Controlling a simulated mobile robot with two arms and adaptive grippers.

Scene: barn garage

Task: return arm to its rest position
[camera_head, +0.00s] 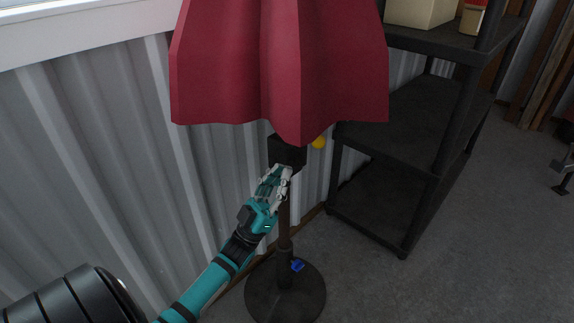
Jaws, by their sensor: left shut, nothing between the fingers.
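My left arm (208,287), teal with black bands, reaches up from the lower left. Its gripper (284,170) is shut and empty, just below the black box (287,151) on the pole of a closed red umbrella (283,65). The gripper overlaps the pole in the picture; I cannot tell whether it touches the pole or the box. The umbrella stands upright in a round dark base (285,296). My right gripper is not in view.
A black shelf unit (388,140) stands to the right, with a cream box (420,12) on top. A corrugated metal wall (90,170) is behind the umbrella. Grey floor (480,250) is clear at the lower right.

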